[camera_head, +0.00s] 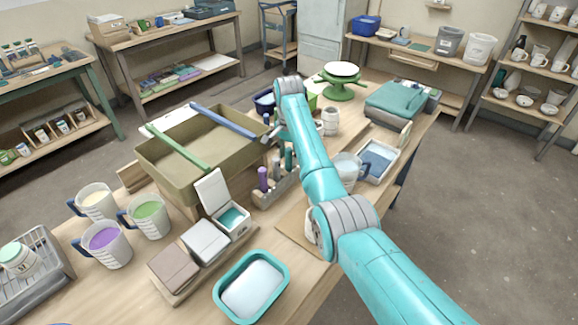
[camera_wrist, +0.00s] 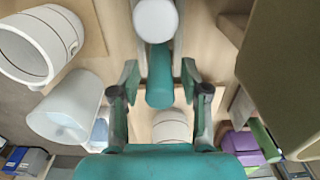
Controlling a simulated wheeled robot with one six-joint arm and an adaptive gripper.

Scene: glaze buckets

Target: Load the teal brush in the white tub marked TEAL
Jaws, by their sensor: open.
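My gripper (camera_head: 275,138) is over the brush rack (camera_head: 272,192) in the head view, small and partly hidden by my arm. In the wrist view its two fingers (camera_wrist: 160,78) are apart, with a teal handle (camera_wrist: 160,88) between them. Gaps show on both sides of this handle. A white rounded end (camera_wrist: 155,20) is just beyond it. A purple handle (camera_head: 263,178) stands in the rack, with green and teal handles close by. A white tub with its lid raised (camera_head: 232,217) holds teal glaze, to the rack's lower left; I cannot read its marking.
The olive basin (camera_head: 163,178) with two bars across it is close left of the rack. Two closed tubs (camera_head: 205,240) stand beside the open one. A teal-rimmed tray (camera_head: 279,291) is in front. Measuring jugs (camera_head: 104,243) stand at the left; mugs (camera_head: 330,121) are behind my arm.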

